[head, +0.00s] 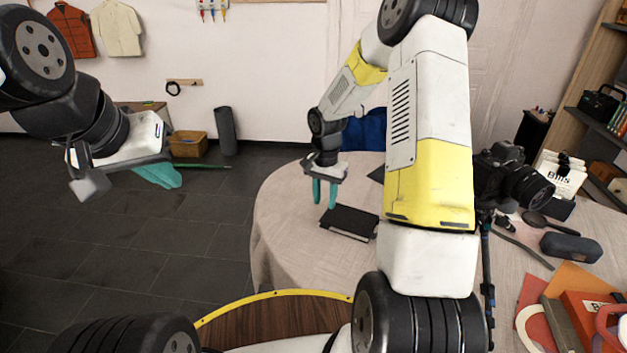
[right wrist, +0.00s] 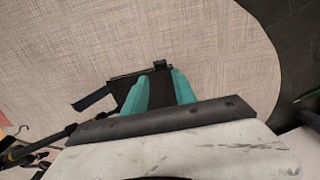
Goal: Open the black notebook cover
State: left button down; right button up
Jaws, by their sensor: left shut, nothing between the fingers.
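The black notebook (head: 349,222) lies flat on the round table, just right of and nearer than my right gripper's fingertips in the head view. A pale edge shows along its near side, and its cover looks closed. My right gripper (head: 325,200) points down with its teal fingers apart, empty, near the notebook's left far corner. In the right wrist view the dark notebook (right wrist: 121,88) is partly hidden behind the fingers (right wrist: 160,82); contact cannot be told. My left gripper (head: 160,178) is shut and empty, off to the left over the floor.
The round table (head: 285,225) has bare cloth left of the notebook. My right arm hides part of the table's middle.

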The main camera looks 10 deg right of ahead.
jog(key=shift+f, duration=3.95)
jog(key=c, duration=0.4)
